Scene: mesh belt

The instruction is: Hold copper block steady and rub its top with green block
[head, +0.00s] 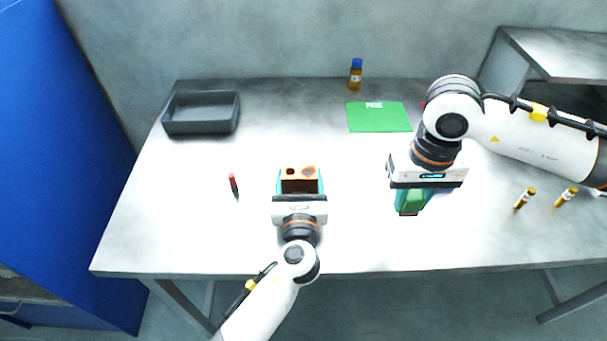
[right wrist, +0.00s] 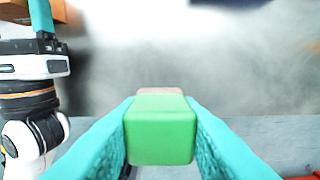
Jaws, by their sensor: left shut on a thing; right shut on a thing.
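The copper block (head: 299,173) sits on the table with dark patches on its orange top. My left gripper (head: 300,186) is shut on it, with teal fingers on its left and right sides. In the right wrist view a corner of the copper block (right wrist: 15,8) shows at the top left, next to my left gripper (right wrist: 42,18). My right gripper (head: 412,200) is shut on the green block (head: 411,203), to the right of the copper block and apart from it. The green block (right wrist: 160,130) shows between the teal fingers in the right wrist view.
A grey tray (head: 202,130) stands at the back left of the table (head: 140,235). A green mat (head: 366,117) and an amber bottle with a blue cap (head: 355,76) are at the back.

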